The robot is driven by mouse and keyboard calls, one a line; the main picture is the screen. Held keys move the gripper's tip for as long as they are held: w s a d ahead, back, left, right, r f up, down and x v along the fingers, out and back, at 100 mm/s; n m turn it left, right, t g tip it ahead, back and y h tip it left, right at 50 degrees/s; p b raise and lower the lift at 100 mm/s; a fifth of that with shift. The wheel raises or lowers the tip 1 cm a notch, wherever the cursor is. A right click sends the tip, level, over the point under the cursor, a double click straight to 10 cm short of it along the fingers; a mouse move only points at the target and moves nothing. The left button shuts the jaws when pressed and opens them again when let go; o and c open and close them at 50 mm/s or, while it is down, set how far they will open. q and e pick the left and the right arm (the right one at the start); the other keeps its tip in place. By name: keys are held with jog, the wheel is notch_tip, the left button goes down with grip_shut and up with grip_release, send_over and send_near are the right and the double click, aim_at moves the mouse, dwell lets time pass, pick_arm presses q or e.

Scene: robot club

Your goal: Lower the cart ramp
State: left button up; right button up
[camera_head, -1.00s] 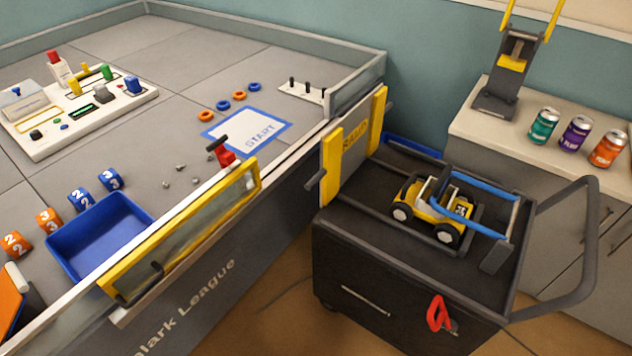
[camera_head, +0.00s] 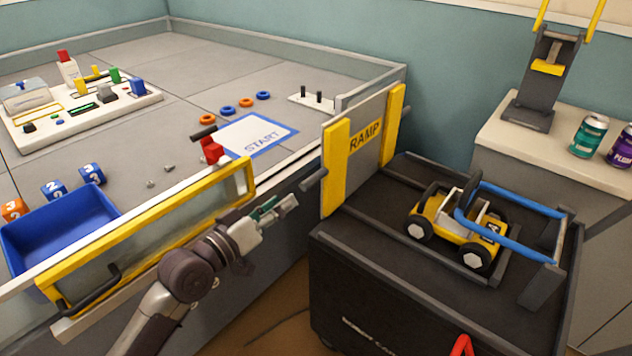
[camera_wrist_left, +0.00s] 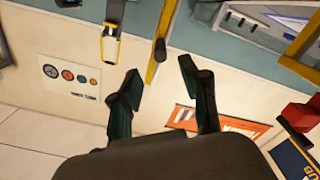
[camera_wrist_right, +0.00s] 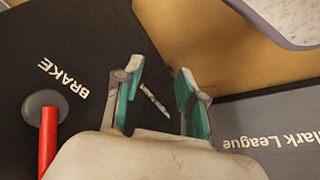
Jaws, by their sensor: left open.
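The cart ramp (camera_head: 364,133) is a grey panel with yellow side strips, marked RAMP. It stands upright on the left edge of the black cart (camera_head: 345,268). A dark handle (camera_head: 314,180) sticks out from its near yellow strip. My left gripper (camera_head: 286,203) is open and empty, just left of the handle and slightly lower, apart from it. In the left wrist view, a yellow bar with a dark knob (camera_wrist_left: 160,48) shows beyond the spread fingers (camera_wrist_left: 158,82). My right gripper (camera_wrist_right: 158,82) is open and empty by the cart's side, outside the head view.
A yellow and white toy car (camera_head: 458,230) sits on the cart behind a blue bar (camera_head: 515,233). A red brake lever (camera_wrist_right: 47,145) is on the cart's side. The walled field table (camera_head: 215,85) stands left, with a yellow-framed gate (camera_head: 150,240). A narrow floor gap separates table and cart.

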aim_at(325, 171)
pick_arm(q)
jog(key=b+x, duration=0.1)
jog(key=x, duration=0.9)
jog(key=shift+w, duration=0.1)
jog(key=shift+x, duration=0.8)
pick_arm(e)
jog(key=shift+v, duration=2.55)
jog(key=shift+w+d, duration=0.1)
pick_arm(q)
grip_shut()
